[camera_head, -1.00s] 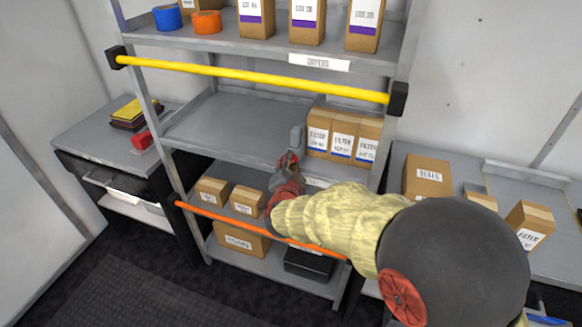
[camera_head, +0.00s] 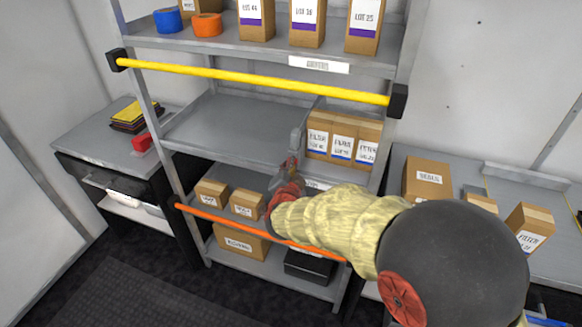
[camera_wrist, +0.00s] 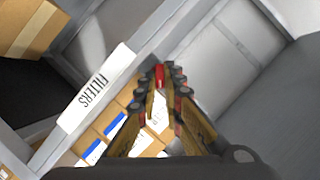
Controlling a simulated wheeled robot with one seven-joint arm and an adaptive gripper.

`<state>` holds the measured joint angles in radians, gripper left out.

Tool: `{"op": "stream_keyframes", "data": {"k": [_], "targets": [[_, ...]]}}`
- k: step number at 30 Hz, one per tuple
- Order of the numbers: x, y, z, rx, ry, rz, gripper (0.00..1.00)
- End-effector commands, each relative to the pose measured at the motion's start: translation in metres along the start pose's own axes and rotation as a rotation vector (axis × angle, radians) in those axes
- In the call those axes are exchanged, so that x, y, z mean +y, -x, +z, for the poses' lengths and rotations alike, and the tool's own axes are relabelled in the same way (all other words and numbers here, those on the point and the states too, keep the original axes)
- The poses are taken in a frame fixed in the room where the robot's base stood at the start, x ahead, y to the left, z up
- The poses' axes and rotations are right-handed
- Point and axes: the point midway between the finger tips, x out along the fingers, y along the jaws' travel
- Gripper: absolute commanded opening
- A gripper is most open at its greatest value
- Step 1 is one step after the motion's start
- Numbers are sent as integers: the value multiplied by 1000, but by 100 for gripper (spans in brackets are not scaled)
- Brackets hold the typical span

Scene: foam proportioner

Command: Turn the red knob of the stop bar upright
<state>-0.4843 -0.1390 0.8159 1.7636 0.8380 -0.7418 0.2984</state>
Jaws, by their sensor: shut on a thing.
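The red knob (camera_wrist: 160,76) shows as a small red piece between my fingertips in the wrist view. My gripper (camera_wrist: 160,84) is shut on it, with a finger on each side. In the head view my gripper (camera_head: 288,172) is at the front of the middle shelf, left of the filter boxes, and red shows at its tip. A grey upright piece (camera_head: 297,138) stands just above the tip; I cannot tell whether it belongs to the stop bar. The fingers hide much of the knob, so its exact angle is unclear.
Filter boxes (camera_head: 343,137) stand on the middle shelf close right of my gripper. A yellow bar (camera_head: 250,76) crosses above and an orange bar (camera_head: 235,223) below. Small boxes (camera_head: 228,195) sit on the lower shelf. The left part of the middle shelf (camera_head: 225,130) is clear.

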Motion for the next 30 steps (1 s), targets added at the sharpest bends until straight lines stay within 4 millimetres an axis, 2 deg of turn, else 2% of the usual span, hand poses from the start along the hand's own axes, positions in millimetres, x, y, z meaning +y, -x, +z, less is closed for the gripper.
{"op": "stream_keyframes", "data": {"k": [14, 30], "targets": [[-3, 1, -2, -2, 70, 31, 0], [-8, 2, -2, -4, 392, 165, 0]]}}
